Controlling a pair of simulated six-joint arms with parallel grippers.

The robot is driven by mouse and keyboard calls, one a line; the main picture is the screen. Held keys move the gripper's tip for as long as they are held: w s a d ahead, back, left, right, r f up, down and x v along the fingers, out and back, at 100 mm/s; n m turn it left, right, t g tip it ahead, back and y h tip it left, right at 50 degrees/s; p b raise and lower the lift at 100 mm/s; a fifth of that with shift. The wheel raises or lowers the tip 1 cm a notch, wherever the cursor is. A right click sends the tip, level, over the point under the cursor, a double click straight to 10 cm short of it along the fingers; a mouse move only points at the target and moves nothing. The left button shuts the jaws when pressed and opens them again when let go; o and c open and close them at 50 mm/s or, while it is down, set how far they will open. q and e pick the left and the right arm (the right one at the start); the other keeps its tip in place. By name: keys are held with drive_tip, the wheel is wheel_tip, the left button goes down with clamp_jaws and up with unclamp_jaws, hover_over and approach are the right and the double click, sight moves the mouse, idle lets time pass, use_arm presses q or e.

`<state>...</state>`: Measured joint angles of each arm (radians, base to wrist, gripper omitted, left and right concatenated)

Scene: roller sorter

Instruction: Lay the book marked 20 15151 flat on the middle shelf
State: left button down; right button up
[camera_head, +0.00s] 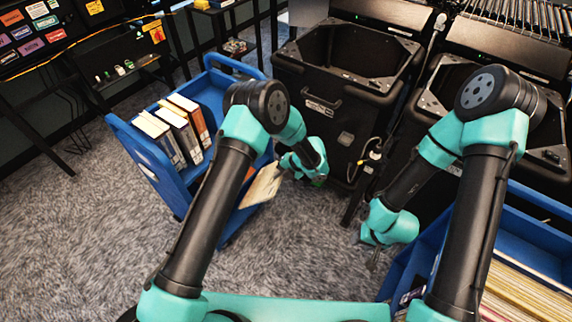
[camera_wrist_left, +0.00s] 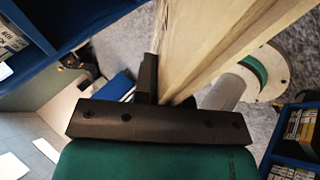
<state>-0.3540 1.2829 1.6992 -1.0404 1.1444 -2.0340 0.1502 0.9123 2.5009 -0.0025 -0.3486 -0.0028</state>
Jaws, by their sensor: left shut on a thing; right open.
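A cream-coloured book (camera_head: 262,187) hangs tilted in my left gripper (camera_head: 281,170), beside the right side of the blue cart (camera_head: 150,149). In the left wrist view, the pale book (camera_wrist_left: 225,45) rises from the dark jaws (camera_wrist_left: 150,92), which are shut on it. No number on it can be read. The cart's top level carries several upright books (camera_head: 178,128); its lower shelves are mostly hidden behind my left arm and the cart's side. My right gripper (camera_head: 374,260) is open and empty, right of centre, above the carpet.
Black bins (camera_head: 345,110) stand behind my grippers. A second blue cart (camera_head: 400,277) with many books (camera_head: 525,290) is at the lower right. A dark rack with labels (camera_head: 50,35) is at the upper left. Carpet between the carts is clear.

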sight(254, 184)
use_arm(q)
drive_tip(key=shift+s+a+f+m+t, duration=0.15)
drive_tip(key=shift+s+f+m+t, duration=0.2)
drive_tip(key=shift+f, duration=0.2)
drive_tip(key=shift+s+a+f+m+t, duration=0.2)
drive_tip(key=shift+f+m+t, duration=0.1)
drive_tip(key=shift+f+m, duration=0.2)
drive_tip(key=shift+s+a+f+m+t, duration=0.1)
drive_tip(key=shift+s+f+m+t, duration=0.25)
drive_tip(key=shift+f, duration=0.2)
drive_tip(key=shift+w, duration=0.1)
